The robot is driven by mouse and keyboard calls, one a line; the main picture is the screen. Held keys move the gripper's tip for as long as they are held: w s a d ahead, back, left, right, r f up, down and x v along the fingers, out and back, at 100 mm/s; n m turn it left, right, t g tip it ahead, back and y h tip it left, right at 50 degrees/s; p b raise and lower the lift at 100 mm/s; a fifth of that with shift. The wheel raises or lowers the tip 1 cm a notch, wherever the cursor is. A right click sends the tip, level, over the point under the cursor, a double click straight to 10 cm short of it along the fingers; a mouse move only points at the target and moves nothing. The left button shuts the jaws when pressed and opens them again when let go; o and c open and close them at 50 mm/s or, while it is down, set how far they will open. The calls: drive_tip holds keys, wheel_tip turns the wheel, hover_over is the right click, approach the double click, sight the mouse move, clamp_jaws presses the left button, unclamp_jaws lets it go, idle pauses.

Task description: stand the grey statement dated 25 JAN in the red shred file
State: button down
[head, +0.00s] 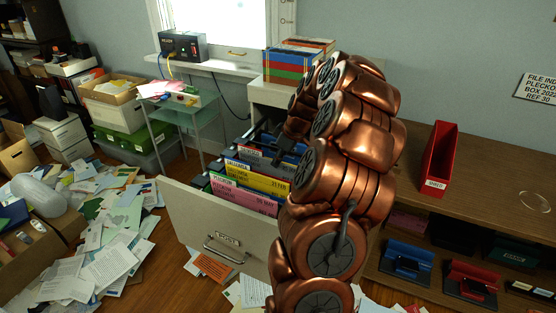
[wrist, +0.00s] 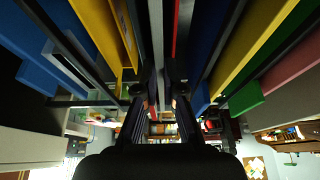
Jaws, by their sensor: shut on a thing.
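The red shred file (head: 438,160) stands upright on the wooden counter at the right, with a white label low on its front. My gripper (head: 287,152) reaches down into the back of the open drawer (head: 223,232). In the wrist view my gripper (wrist: 166,88) is shut on a thin upright item between its fingers, which looks like the grey statement (wrist: 157,40). Its date cannot be read, and my arm and the other files hide it in the head view. A narrow red edge shows beside it in the wrist view.
The counter (head: 485,190) is clear around the red file. Blue and red holders sit on the shelf below. Loose papers cover the floor at left.

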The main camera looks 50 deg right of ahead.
drive_tip(key=shift+r, duration=1.1)
wheel_tip(320, 180, up, 10)
drive_tip(key=shift+r, duration=0.15)
idle(0.6)
